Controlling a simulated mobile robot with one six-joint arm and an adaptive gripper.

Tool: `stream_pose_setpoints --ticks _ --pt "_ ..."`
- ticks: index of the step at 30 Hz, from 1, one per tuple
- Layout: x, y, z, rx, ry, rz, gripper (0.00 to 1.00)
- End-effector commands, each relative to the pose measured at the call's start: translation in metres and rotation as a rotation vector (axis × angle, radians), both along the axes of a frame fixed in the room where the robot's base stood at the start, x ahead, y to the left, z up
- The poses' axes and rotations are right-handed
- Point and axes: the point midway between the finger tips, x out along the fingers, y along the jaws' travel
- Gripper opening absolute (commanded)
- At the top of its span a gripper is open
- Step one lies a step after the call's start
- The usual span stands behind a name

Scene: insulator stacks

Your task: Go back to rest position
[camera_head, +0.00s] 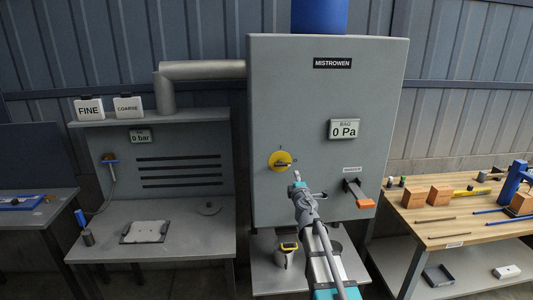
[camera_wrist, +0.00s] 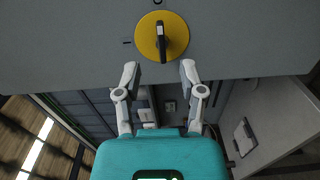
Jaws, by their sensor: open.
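My gripper (camera_head: 299,183) is in front of the grey MISTROWEN cabinet (camera_head: 290,120), just below and right of the yellow rotary switch (camera_head: 280,160). In the wrist view my gripper (camera_wrist: 159,75) is open, with its two fingers apart and nothing between them. The yellow switch (camera_wrist: 176,38) with its dark handle shows just beyond the fingertips, apart from them. The handle lies near horizontal in the head view. My arm reaches up from the bottom of the head view.
An orange-ended lever (camera_head: 364,204) sticks out of the cabinet right of my gripper. A wooden bench (camera_head: 430,225) with blocks and rods stands at right. A grey workbench (camera_head: 190,235) with a pale plate stands at left. A yellow-handled container (camera_head: 285,256) sits below the cabinet.

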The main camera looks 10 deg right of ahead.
Motion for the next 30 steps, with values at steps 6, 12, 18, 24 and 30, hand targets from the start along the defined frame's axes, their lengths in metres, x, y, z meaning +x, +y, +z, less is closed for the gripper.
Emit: stream_pose_setpoints --ticks 6,12,18,24,30 --pt "-0.02 -0.023 -0.004 0.146 0.008 -0.148 0.51" --pt "-0.054 -0.053 -0.026 0.368 0.067 -0.368 0.51" --pt "-0.099 -0.07 -0.065 0.596 0.191 -0.589 0.51" --pt "-0.153 -0.067 -0.11 0.802 0.375 -0.789 0.51" --pt "-0.213 -0.044 -0.151 0.979 0.619 -0.957 0.51"
